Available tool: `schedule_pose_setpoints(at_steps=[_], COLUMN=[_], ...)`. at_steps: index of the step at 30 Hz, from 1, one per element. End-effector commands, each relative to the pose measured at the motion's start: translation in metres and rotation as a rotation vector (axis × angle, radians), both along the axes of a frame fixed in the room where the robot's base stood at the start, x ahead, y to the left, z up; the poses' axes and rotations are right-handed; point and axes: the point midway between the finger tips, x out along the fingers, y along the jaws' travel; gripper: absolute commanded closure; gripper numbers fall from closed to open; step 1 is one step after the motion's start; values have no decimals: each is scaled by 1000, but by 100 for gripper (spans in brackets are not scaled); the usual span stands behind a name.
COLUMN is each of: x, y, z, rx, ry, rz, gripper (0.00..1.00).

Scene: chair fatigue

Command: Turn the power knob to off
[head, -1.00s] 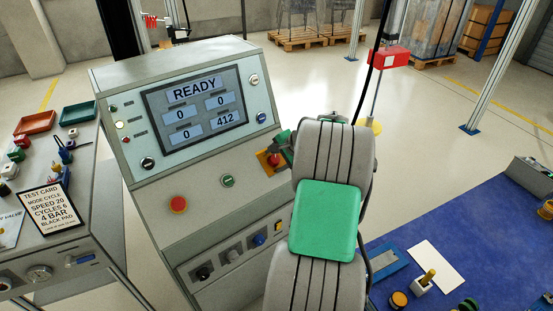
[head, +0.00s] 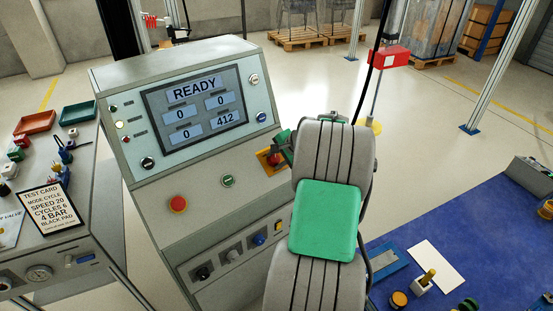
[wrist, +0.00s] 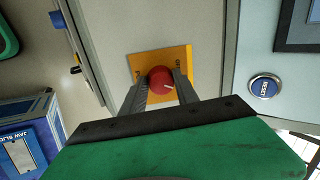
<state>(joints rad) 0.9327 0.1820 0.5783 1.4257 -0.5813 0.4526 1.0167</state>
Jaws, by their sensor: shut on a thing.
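The power knob is round and red with a white mark, on a yellow-orange plate on the sloping front of the grey console. In the wrist view the knob (wrist: 159,79) sits between the two fingers of my gripper (wrist: 160,86), which are shut on its sides. The white mark points toward the lower right of that picture. The plate (wrist: 147,58) carries dark lettering, partly hidden by the fingers. In the head view the plate (head: 264,162) shows left of my arm, and my gripper (head: 276,158) largely covers the knob.
The console screen (head: 196,108) reads READY. A red push button (head: 178,204) and a green button (head: 228,181) are left of the knob. A blue button (wrist: 264,87) is near my gripper in the wrist view. A blue-topped table (head: 440,235) stands at the right.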

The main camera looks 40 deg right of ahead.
Motion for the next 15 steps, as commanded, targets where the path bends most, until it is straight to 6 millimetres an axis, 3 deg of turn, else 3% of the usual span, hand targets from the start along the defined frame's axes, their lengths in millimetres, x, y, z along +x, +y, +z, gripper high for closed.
schedule_pose_setpoints(at_steps=[15], x=[-1], y=[-2], z=[-2], rx=[-153], ry=[11], rz=[238], gripper=[100])
